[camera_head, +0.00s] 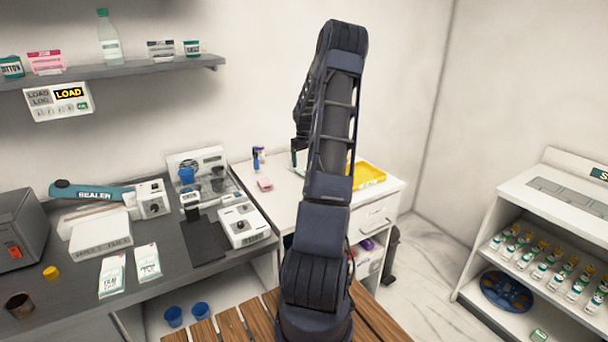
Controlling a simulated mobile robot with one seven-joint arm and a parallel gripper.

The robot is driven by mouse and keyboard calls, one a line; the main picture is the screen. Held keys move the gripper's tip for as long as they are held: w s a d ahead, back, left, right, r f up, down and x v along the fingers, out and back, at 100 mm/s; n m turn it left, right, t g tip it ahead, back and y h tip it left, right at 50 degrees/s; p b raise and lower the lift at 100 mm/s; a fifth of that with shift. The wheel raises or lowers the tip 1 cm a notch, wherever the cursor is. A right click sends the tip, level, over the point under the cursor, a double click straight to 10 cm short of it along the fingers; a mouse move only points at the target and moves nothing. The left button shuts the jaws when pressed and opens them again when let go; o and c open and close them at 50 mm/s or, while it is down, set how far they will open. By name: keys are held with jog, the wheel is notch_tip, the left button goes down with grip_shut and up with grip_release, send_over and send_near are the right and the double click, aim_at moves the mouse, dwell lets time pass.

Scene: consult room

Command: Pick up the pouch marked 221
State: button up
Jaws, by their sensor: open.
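Two white pouches with green print lie on the dark counter at the left: a left pouch (112,277) and a right pouch (148,262). Their small print is too blurred to tell which one is marked 221. My gripper (297,158) is partly hidden behind my raised arm, over the white cabinet top. It is open, well to the right of both pouches and not touching them. I see nothing held in it.
Behind the pouches are a white box (101,236) and a teal-handled sealer (92,192). A yellow cap (50,272) and a brown cup (19,305) are to their left. A dark mat (205,240) and a white device (242,227) are to their right. A shelf (140,68) hangs above.

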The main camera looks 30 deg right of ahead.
aim_at(301, 170)
notch_tip(301, 170, down, 5)
jog(key=shift+w+d, duration=0.1)
jog(key=shift+d, duration=0.05)
jog(key=c, duration=1)
